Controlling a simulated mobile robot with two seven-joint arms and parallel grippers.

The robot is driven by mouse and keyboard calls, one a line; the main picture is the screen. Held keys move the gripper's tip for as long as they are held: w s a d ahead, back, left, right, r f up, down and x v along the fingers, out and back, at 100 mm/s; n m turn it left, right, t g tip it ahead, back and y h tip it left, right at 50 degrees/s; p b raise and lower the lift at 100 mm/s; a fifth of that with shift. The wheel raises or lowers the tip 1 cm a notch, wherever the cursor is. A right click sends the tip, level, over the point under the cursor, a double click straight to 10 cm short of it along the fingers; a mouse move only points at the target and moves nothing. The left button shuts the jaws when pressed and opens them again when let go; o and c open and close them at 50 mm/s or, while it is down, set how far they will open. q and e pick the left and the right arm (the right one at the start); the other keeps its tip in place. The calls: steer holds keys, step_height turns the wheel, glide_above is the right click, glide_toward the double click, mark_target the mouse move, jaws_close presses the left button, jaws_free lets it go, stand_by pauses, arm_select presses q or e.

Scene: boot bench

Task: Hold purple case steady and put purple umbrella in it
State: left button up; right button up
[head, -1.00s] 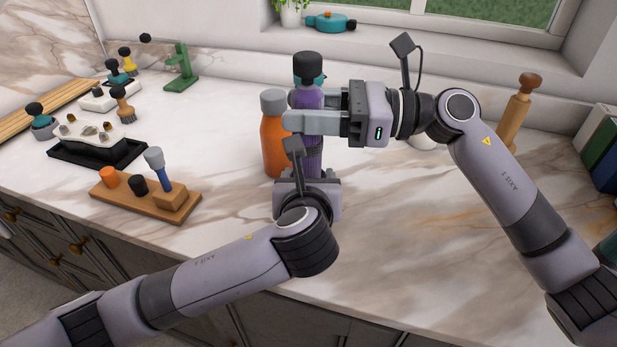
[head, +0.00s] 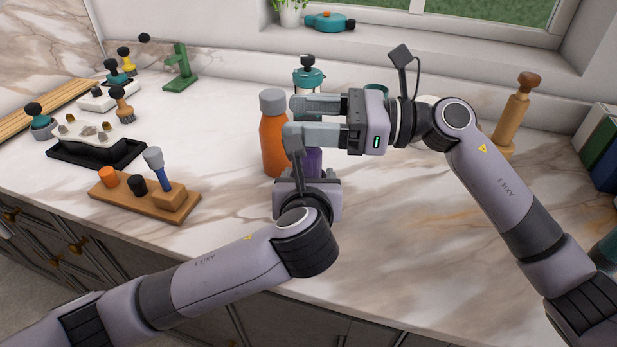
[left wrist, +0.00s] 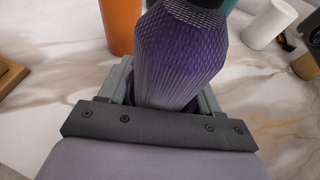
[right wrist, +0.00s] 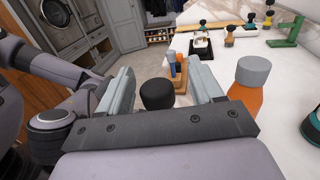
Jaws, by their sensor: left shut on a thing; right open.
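The purple case (head: 314,163) stands upright on the marble counter. My left gripper (head: 303,178) is shut around its lower part, and the ridged case (left wrist: 180,60) rises from between the fingers in the left wrist view. My right gripper (head: 318,120) is open above the case. In the right wrist view, the black top of the purple umbrella (right wrist: 157,93) sits between the spread fingers with a gap on both sides. The umbrella's body is hidden and appears to be down in the case; the right fingers cover the case mouth in the head view.
An orange bottle (head: 273,140) stands close left of the case. A teal-lidded bottle (head: 308,80) is behind it. A wooden tool stand (head: 145,196) is at left and a wooden mill (head: 515,115) at right. The counter's front right is clear.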

arm_select(q)
steer(key=shift+w+a, duration=0.15)
steer(key=shift+a, duration=0.05)
arm_select(e)
steer(key=shift+s+a+f, duration=0.1)
steer(key=shift+s+a, duration=0.1)
steer(key=shift+s, duration=0.15)
steer(key=shift+d, duration=0.2)
arm_select(q)
steer(key=shift+d, duration=0.1)
arm_select(e)
steer(key=d, duration=1.2)
steer(key=shift+s, duration=0.2)
arm_select(q)
steer(key=o, duration=1.1)
steer(key=shift+s, duration=0.25)
steer(key=v, duration=1.1)
steer(key=shift+s+r, duration=0.2)
steer(key=shift+s, duration=0.15)
